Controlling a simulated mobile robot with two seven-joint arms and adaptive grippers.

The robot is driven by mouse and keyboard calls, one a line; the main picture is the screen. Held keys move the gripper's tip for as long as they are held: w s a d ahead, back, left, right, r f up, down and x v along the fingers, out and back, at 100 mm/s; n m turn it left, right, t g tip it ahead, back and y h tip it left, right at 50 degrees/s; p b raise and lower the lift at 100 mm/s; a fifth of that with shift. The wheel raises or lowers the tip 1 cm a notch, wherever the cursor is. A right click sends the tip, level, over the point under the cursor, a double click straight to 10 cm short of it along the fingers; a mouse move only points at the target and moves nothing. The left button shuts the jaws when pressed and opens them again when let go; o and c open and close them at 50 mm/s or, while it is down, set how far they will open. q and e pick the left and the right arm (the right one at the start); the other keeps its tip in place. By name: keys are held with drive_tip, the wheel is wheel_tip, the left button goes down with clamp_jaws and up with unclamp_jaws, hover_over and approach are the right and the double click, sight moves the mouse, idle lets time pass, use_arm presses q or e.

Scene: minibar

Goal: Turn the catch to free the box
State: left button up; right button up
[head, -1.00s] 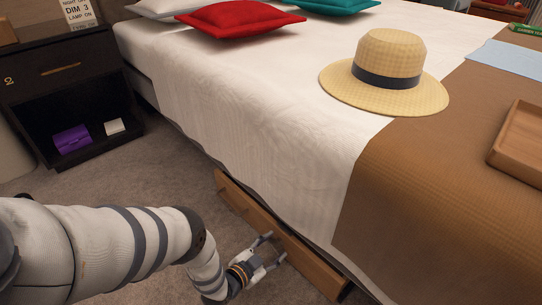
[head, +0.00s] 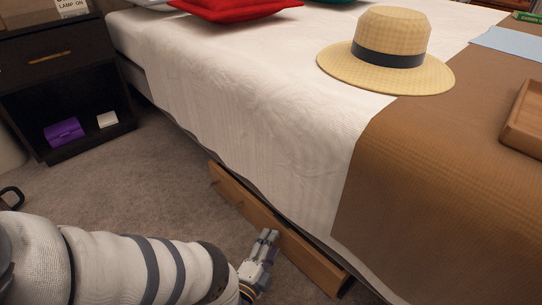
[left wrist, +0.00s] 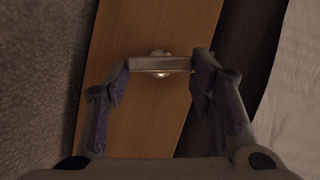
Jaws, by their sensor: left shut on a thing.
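A long wooden box (head: 300,259) shows its front under the edge of the bed, close to the floor. In the left wrist view its wooden face (left wrist: 145,115) fills the middle. A small metal catch (left wrist: 160,65), a short bar with a round pivot, lies across that face. My left gripper (head: 268,236) is at the box front in the head view. In the left wrist view its two fingers (left wrist: 160,80) are at both ends of the catch bar, shut on it. The catch is hidden or too small to see in the head view. My right gripper is not in view.
The bed (head: 240,85) overhangs the box. A straw hat (head: 391,40), a red pillow (head: 235,8) and a wooden tray (head: 525,125) are on it. A dark nightstand (head: 65,85) holds a purple box (head: 64,131). Carpet (head: 135,190) is clear left of the box.

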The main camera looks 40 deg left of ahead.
use_arm(q)
drive_tip(key=shift+f+m+t+y+b, duration=0.25)
drive_tip(key=shift+m+t+b, duration=0.3)
drive_tip(key=shift+m, duration=0.75)
drive_tip(key=o, duration=1.2)
drive_tip(key=shift+c, duration=0.2)
drive_tip(key=v, duration=1.2)
